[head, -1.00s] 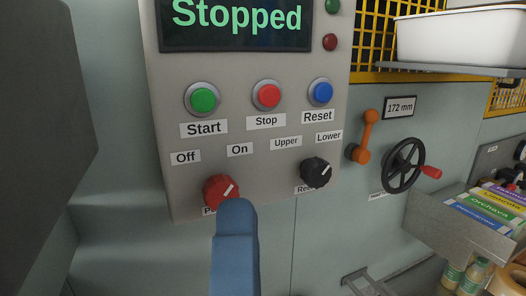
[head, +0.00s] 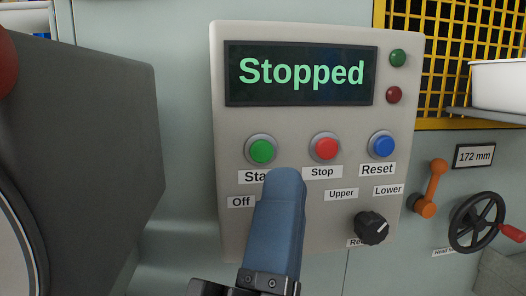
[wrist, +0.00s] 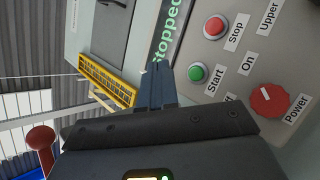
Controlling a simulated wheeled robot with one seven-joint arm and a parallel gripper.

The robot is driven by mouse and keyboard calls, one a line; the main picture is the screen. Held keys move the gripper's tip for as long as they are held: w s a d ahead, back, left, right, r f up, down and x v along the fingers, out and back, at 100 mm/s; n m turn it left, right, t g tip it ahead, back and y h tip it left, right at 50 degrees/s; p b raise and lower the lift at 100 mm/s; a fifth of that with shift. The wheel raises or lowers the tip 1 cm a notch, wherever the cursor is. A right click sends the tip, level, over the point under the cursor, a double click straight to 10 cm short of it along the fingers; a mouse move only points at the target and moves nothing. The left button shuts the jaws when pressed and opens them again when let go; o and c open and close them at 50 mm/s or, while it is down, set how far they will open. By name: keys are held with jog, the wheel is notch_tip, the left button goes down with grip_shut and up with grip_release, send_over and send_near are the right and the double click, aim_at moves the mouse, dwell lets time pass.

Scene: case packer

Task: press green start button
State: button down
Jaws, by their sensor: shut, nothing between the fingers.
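The green start button (head: 262,151) sits in a grey ring on the left of the control panel (head: 230,190), above the partly covered "Start" label. It also shows in the wrist view (wrist: 196,73), just right of the fingertips. My gripper (head: 286,175) is shut and empty, its blue fingers pointing up toward the panel, with the tip just below and right of the green button in the head view. I cannot tell whether the fingers touch the panel. The display (head: 301,73) reads "Stopped".
The red stop button (head: 326,147) and the blue reset button (head: 383,145) are right of the green one. A black selector knob (head: 371,228) is below. The red power knob (wrist: 269,99) shows in the wrist view. An orange lever (head: 433,188) and a handwheel (head: 477,222) are at right.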

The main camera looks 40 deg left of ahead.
jog(key=w+a+b, duration=0.1)
jog(key=w+a, duration=0.3)
jog(key=a, duration=0.1)
jog(key=shift+w+a, duration=0.15)
jog(key=shift+w, duration=0.1)
jog(key=shift+w, duration=0.1)
dwell(1.9)
jog(key=shift+w+a+b, duration=0.2)
jog(key=shift+a+b, duration=0.1)
jog(key=shift+b, duration=0.1)
jog(key=shift+w+a, duration=0.3)
jog(key=shift+a, duration=0.05)
dwell(0.8)
jog(key=shift+s+d, duration=0.6)
jog(key=shift+d, duration=0.15)
jog(key=shift+s+d+p, duration=0.35)
jog(key=shift+s+d, duration=1.25)
jog(key=shift+d, duration=0.25)
